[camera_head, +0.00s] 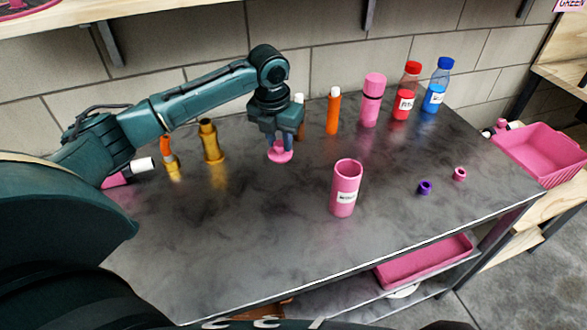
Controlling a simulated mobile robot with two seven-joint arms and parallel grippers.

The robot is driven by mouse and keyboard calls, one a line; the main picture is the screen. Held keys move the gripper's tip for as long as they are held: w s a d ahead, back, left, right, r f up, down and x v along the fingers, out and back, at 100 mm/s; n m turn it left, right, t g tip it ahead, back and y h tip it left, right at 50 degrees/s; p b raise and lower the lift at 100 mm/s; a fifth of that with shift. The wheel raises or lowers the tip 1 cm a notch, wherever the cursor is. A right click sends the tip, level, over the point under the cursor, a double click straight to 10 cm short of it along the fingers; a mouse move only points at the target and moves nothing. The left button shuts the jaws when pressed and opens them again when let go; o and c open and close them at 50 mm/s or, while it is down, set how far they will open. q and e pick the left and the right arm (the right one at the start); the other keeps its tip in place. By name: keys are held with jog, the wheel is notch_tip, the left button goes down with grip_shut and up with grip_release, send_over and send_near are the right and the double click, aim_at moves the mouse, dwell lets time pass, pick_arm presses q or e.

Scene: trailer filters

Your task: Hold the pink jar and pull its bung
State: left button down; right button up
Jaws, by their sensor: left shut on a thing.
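The pink jar (344,192) stands upright on the dark tabletop, right of centre, with a white label and an open top. My left gripper (280,143) points down, left of and behind the jar, shut on a pink bung (280,155). The bung has a round flange and is at or just above the tabletop; I cannot tell if it touches. The left gripper is apart from the jar. My right gripper is not in view.
Behind stand an orange tube (333,112), a capped pink bottle (372,100), a red-capped bottle (405,92) and a blue bottle (436,86). Gold pieces (211,142) stand left. Small purple (425,188) and pink (460,174) rings lie right. A pink bin (540,152) is beyond.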

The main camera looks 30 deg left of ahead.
aim_at(277, 147)
pick_arm(q)
notch_tip(277, 147, down, 9)
dwell(0.4)
jog(key=shift+f, duration=0.15)
jog(key=c, duration=1.1)
grip_release()
jog(key=r, duration=0.4)
jog(key=s+r, duration=0.1)
jog(key=r, duration=0.3)
jog(key=s+r, duration=0.1)
jog(key=r, duration=0.3)
jog(key=shift+d+r, duration=0.1)
